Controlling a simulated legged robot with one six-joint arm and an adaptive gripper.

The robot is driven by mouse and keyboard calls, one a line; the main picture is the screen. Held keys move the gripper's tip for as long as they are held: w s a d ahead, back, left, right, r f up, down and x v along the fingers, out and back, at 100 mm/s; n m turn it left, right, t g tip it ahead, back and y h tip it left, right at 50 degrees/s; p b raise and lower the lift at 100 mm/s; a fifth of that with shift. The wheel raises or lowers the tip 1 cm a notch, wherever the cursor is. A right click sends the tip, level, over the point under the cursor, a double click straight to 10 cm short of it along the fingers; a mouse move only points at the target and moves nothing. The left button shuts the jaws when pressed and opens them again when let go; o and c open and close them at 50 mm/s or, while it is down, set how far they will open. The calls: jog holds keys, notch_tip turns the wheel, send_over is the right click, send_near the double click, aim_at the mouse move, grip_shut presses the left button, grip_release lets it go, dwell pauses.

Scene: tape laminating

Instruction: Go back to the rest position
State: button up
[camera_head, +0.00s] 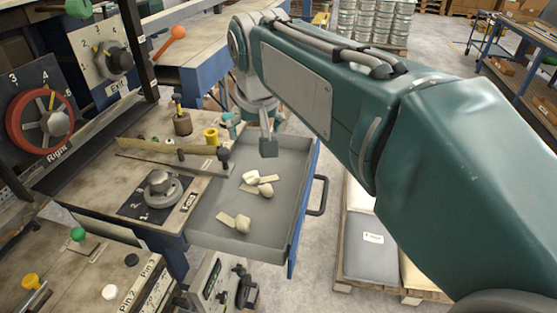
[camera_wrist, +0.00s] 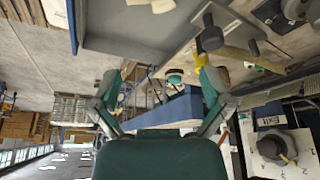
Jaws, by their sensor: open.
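My gripper (camera_wrist: 160,100) shows in the wrist view with its two green-tipped fingers spread wide apart and nothing between them. In the head view my gripper (camera_head: 268,143) hangs near the back of the open drawer, partly hidden behind my own arm. The grey drawer (camera_head: 205,222) is pulled out and holds several pale pieces with rounded knobs, among them one at the front (camera_head: 243,223). My gripper is apart from these pieces.
A red wheel marked Right (camera_head: 40,122) and an Exit dial (camera_head: 118,60) are on upright panels. A pallet with sacks (camera_head: 372,248) lies on the floor at right.

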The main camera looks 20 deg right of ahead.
send_over(289, 242)
jog(key=w, duration=0.5)
notch_tip(289, 242, down, 5)
jog(key=shift+n+t, duration=0.6)
jog(key=s+f, duration=0.6)
jog(key=shift+s+f, duration=0.15)
jog(key=shift+s, duration=0.25)
